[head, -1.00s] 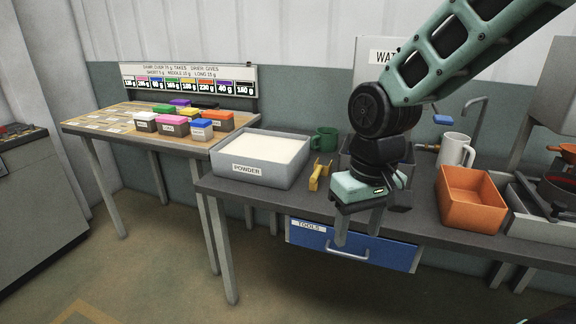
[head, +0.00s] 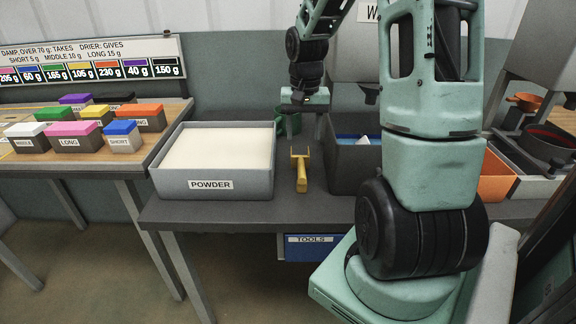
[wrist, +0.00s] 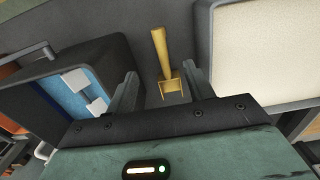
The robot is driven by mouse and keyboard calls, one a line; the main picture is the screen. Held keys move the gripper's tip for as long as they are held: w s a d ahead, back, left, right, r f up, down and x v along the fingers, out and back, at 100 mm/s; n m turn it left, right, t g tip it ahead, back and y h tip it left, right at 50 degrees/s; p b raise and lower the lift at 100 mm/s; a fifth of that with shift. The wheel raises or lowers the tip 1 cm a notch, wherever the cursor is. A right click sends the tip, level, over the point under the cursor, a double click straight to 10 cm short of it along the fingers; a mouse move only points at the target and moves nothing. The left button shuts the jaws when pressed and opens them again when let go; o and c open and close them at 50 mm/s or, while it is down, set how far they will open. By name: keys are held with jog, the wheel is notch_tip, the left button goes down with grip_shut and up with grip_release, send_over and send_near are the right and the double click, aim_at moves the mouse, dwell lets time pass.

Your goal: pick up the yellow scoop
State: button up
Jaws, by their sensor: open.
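The yellow scoop (head: 301,172) lies on the dark bench top, between the powder bin and a dark grey bin. In the wrist view the scoop (wrist: 162,56) has its handle pointing up the picture and its wider end near my fingers. My gripper (head: 291,122) is above the bench, beyond the scoop's far end in the head view. In the wrist view my gripper (wrist: 161,88) is open and empty, with one finger on each side of the scoop's wide end, not visibly touching it.
The powder bin (head: 212,185) stands close to the left of the scoop. The dark grey bin (head: 352,182) with blue and white contents stands close to the right. An orange bin (head: 496,176) is further right.

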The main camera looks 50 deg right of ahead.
aim_at(302, 174)
notch_tip(302, 174, down, 11)
jog(key=shift+s+r+b, duration=0.1)
jog(key=shift+b, duration=0.2)
jog(key=f, duration=0.5)
jog(key=shift+s+a+f, duration=0.15)
jog(key=shift+a, duration=0.2)
jog(key=c, duration=1.1)
